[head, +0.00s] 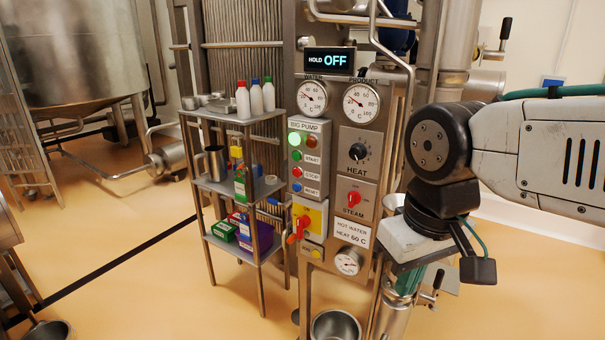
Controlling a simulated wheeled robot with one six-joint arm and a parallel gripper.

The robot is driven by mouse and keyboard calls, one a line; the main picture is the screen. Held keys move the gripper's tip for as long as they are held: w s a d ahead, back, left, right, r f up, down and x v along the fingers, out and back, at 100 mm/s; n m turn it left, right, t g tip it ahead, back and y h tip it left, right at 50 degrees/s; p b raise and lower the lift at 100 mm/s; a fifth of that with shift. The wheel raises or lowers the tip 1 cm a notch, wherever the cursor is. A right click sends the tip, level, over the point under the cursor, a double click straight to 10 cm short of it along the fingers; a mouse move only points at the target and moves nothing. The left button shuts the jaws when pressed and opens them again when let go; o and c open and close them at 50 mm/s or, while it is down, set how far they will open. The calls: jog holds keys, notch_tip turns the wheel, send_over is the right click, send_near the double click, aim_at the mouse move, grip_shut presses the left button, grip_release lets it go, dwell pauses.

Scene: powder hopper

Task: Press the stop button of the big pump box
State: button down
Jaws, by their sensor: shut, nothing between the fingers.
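The big pump box (309,160) is a grey panel on the steel column, labelled BIG PUMP. Its red stop button (297,172) sits between the green start button (297,155) and the blue reset button (297,187). A green lamp (294,139) glows at its top, beside a dull red lamp (312,141). My gripper (407,284) points down at the right of the column, shut and empty. It is lower than the stop button and well to its right, apart from the box. Its fingertips are hard to make out.
Right of the box are a heat knob (357,151) and a red steam switch (353,198). A red-and-yellow switch (300,229) is below it. A shelf rack (257,205) with bottles stands close on the left. A metal pot (335,326) is below. The floor at left is partly free.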

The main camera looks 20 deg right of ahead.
aim_at(297, 173)
jog(key=w+a+f+m+t, duration=0.2)
jog(key=w+m+t, duration=0.3)
jog(key=w+m, duration=0.4)
jog(key=w+a+f+m+t+h, duration=0.1)
jog(key=w+a+f+m+t, duration=0.2)
jog(key=w+m, duration=0.6)
jog(key=w+a+f+m+t+h, duration=0.1)
jog(key=w+m+t, duration=0.6)
jog(key=w, duration=1.9)
jog(key=a+f+m, duration=0.1)
jog(key=m, duration=0.1)
jog(key=shift+w+a+f+m+t, duration=0.2)
jog(key=shift+f+m+t, duration=0.1)
jog(key=shift+m, duration=0.1)
jog(key=shift+w+d, duration=0.1)
jog(key=shift+d, duration=0.05)
jog(key=shift+w+d, duration=0.85)
jog(key=shift+d, duration=0.3)
jog(key=shift+w+d, duration=0.8)
jog(key=shift+d, duration=0.35)
jog(key=shift+w+d, duration=0.85)
jog(key=shift+d, duration=0.3)
jog(key=shift+w+d, duration=0.25)
jog(key=shift+d, duration=0.1)
